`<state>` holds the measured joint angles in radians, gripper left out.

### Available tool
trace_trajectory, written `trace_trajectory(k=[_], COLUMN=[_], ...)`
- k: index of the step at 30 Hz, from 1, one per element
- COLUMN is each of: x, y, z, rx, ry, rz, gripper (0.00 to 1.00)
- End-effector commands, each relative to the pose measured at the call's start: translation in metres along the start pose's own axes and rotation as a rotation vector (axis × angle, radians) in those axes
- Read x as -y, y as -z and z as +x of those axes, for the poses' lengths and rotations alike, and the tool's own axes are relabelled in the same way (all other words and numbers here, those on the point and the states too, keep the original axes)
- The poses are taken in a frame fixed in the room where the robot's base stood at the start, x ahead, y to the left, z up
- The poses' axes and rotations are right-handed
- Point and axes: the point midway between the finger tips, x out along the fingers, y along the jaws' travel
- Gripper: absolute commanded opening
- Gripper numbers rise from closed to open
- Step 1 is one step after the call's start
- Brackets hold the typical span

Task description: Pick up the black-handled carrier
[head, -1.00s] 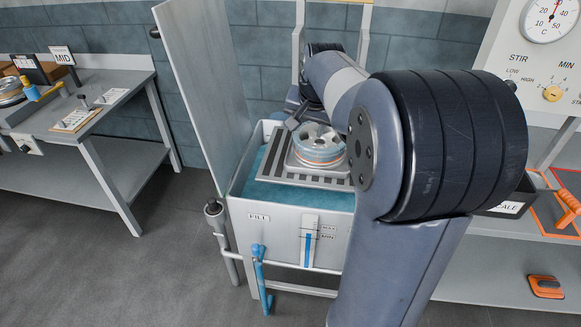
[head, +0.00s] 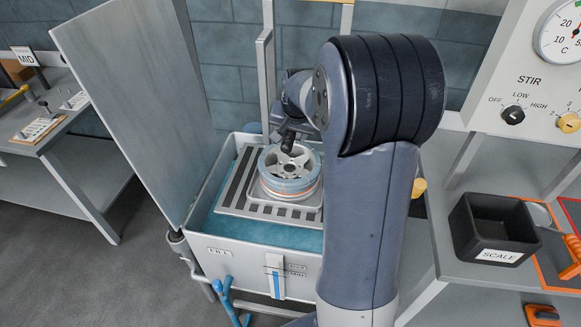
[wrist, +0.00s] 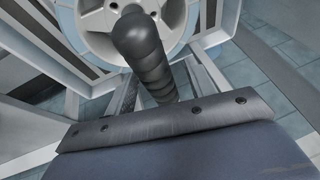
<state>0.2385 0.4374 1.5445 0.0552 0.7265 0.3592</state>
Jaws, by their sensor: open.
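The carrier's black handle (wrist: 145,50) fills the middle of the wrist view, ribbed and round-ended. The head view shows it as a small dark grip (head: 288,138) over a silver spoked wheel (head: 268,186). The wheel sits on a slatted rack (head: 232,190) in a tank of blue-green liquid. My gripper (wrist: 166,88) is open, with its grey fingers on either side of the handle; I cannot tell whether they touch it. In the head view my arm partly hides the gripper and the carrier's right side.
The tank's raised lid (head: 125,85) stands at its left, and a pale upright frame (head: 267,70) stands behind. A black SCALE bin (head: 492,228) sits on the right bench beneath the stir panel (head: 540,90). Another bench (head: 60,150) is at far left, with open floor before it.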

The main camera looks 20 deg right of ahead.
Motion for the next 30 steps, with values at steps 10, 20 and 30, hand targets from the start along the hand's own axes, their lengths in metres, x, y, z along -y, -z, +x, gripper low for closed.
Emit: trace_trajectory(k=[10,20,30], x=[0.000,0.000,0.000], y=[0.001,0.001,0.001], z=[0.019,0.019,0.019], rx=[-0.002,-0.002,-0.002], ry=[0.001,0.000,0.000], rz=[0.001,0.001,0.001], gripper=[0.52,0.33,0.06])
